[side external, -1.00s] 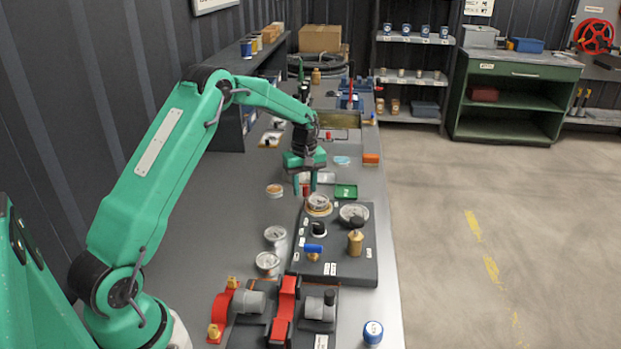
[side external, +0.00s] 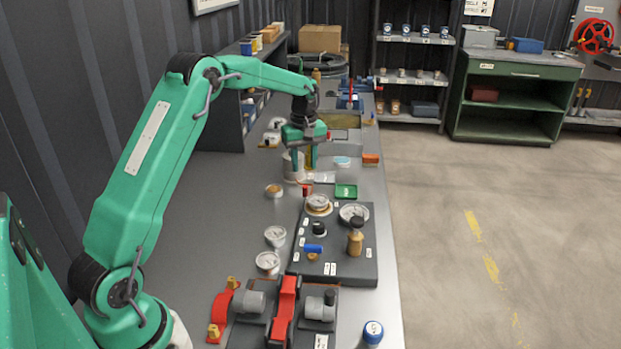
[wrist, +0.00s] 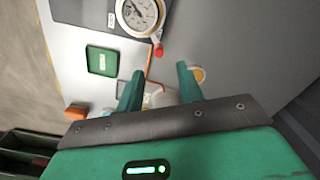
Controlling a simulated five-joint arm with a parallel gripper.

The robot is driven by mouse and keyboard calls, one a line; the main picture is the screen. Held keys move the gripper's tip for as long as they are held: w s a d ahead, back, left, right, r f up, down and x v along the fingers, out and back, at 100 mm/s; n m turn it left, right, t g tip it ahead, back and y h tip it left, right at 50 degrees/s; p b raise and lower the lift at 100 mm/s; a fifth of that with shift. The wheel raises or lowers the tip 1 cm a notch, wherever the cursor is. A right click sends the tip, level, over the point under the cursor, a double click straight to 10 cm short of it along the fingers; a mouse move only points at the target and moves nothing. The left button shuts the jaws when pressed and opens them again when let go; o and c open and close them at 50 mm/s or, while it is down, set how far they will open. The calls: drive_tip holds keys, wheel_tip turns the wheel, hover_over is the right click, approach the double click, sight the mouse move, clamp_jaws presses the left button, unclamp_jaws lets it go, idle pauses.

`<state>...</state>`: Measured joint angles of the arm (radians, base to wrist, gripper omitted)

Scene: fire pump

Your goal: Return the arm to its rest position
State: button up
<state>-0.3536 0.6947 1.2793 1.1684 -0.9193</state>
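My gripper (side external: 302,165) hangs over the far part of the grey bench (side external: 225,235), beyond the dark gauge panel (side external: 340,268), with its fingers pointing down. In the wrist view my gripper (wrist: 159,75) shows two green fingers spread apart, with no held object visible between them. A pale object shows around the fingers in the side view; I cannot tell its shape or how far below it is. My arm reaches out over the bench, bent at the elbow.
A green plate (side external: 345,191) and an orange block (side external: 371,158) lie near the right edge. The left bench surface is mostly clear.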

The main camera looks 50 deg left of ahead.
drive_tip(key=shift+s+d+r, duration=0.1)
drive_tip(key=shift+d+r, duration=0.15)
drive_tip(key=shift+r, duration=0.2)
drive_tip(key=s+d+r+m+t, duration=0.3)
drive_tip(key=s+d+r+m, duration=0.4)
drive_tip(key=s+d+r, duration=0.55)
drive_tip(key=s+d+m+t, duration=0.1)
drive_tip(key=s+d+m, duration=0.1)
drive_tip(key=s, duration=0.4)
drive_tip(key=s+d+m, duration=0.2)
drive_tip(key=s+m, duration=0.1)
drive_tip(key=s, duration=0.3)
drive_tip(key=s+d+f+m+t, duration=0.1)
drive_tip(key=s+d+m, duration=0.1)
drive_tip(key=s, duration=0.3)
drive_tip(key=shift+s+d+m+t, duration=0.25)
drive_tip(key=shift+s+m+t, duration=0.05)
drive_tip(key=shift+s, duration=0.1)
